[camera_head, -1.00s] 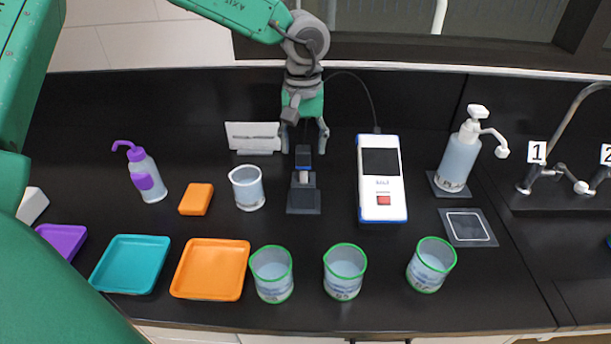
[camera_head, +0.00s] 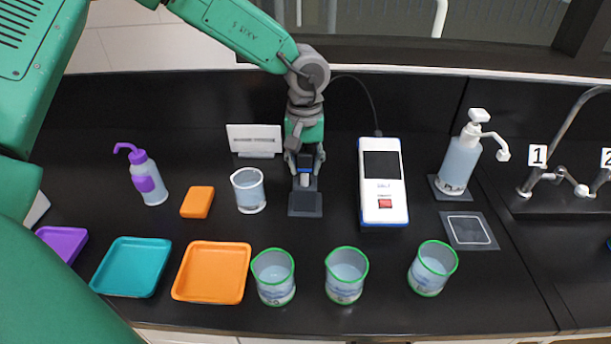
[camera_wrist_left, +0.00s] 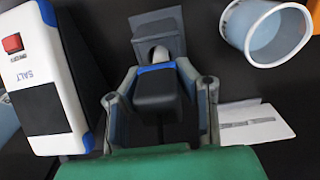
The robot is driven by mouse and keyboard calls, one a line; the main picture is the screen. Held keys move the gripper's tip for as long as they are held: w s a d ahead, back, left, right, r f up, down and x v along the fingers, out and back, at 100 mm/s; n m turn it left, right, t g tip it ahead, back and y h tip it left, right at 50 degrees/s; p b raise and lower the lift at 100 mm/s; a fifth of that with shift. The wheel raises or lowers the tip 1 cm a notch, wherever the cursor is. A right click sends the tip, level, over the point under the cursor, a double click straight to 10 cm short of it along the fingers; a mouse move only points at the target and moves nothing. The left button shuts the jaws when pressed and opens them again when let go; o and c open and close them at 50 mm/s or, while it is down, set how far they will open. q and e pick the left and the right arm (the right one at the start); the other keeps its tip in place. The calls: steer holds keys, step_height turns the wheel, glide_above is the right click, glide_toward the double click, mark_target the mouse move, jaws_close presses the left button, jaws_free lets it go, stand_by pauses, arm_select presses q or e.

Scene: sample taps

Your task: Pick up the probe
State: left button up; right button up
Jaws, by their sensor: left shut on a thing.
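The probe (camera_wrist_left: 158,88), dark with a blue band, stands in a dark holder (camera_head: 305,204) at the middle of the bench. The holder also shows in the left wrist view (camera_wrist_left: 158,28). My left gripper (camera_head: 304,170) comes down from above and is shut on the probe, a finger on each side of it. The probe's lower end is still at the holder, and I cannot tell whether it is seated or lifted. The white and blue salt meter (camera_head: 382,217) lies to the right of the holder, with a cable behind it. My right gripper is not in view.
A clear beaker (camera_head: 248,190) stands close to the left of the holder, with a white card stand (camera_head: 254,139) behind. Several green-rimmed beakers (camera_head: 345,273) line the front edge, beside an orange tray (camera_head: 211,271) and a teal tray (camera_head: 131,266). A pump bottle (camera_head: 459,160) stands right.

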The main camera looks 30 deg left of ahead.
arm_select(q)
steer(key=shift+a, duration=0.1)
step_height(320, 180, up, 10)
stand_by(0.4)
